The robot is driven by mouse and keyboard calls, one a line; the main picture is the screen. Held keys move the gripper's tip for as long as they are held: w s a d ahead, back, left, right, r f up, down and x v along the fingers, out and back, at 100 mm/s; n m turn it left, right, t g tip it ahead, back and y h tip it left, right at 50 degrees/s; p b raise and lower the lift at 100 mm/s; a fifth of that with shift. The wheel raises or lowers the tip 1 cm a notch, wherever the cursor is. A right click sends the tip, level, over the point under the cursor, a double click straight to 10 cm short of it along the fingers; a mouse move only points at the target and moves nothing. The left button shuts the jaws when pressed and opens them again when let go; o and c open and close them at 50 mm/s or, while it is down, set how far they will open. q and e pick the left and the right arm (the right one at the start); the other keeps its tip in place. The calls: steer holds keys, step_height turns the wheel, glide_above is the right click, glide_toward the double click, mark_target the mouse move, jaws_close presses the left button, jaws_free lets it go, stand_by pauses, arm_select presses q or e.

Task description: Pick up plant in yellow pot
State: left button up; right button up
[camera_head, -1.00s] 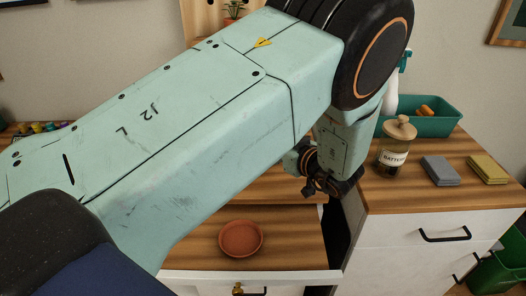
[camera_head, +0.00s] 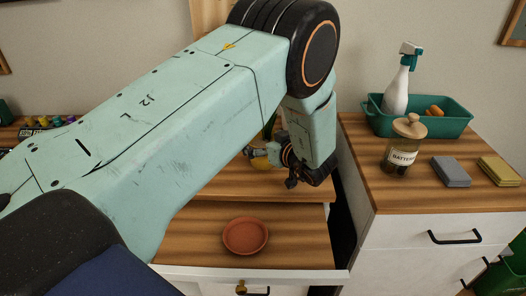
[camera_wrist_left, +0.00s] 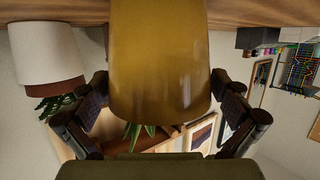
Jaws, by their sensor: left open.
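The yellow pot (camera_wrist_left: 160,60) fills the middle of the left wrist view, which shows it upside down. Green leaves (camera_wrist_left: 140,131) of its plant hang below the pot's rim there. My left gripper (camera_wrist_left: 160,84) is open, with one finger on each side of the pot; gaps show between fingers and pot. In the head view my left gripper (camera_head: 268,161) is beyond the terracotta saucer (camera_head: 245,236), by the back of the desk. My left arm hides most of the plant there; only bits of yellow show beside the wrist. My right gripper is not seen.
A white pot (camera_wrist_left: 48,52) with a plant stands close by in the wrist view. On the right cabinet are a batteries jar (camera_head: 403,146), a green bin (camera_head: 446,126) with a spray bottle (camera_head: 397,92), a grey block (camera_head: 451,172) and a yellow block (camera_head: 499,171).

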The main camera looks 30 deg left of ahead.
arm_select(q)
steer(key=shift+c, duration=1.2)
steer(key=shift+a+f, duration=0.1)
steer(key=shift+c, duration=1.4)
steer(key=c, duration=0.9)
steer(key=shift+w, duration=0.15)
steer(key=shift+c, duration=0.4)
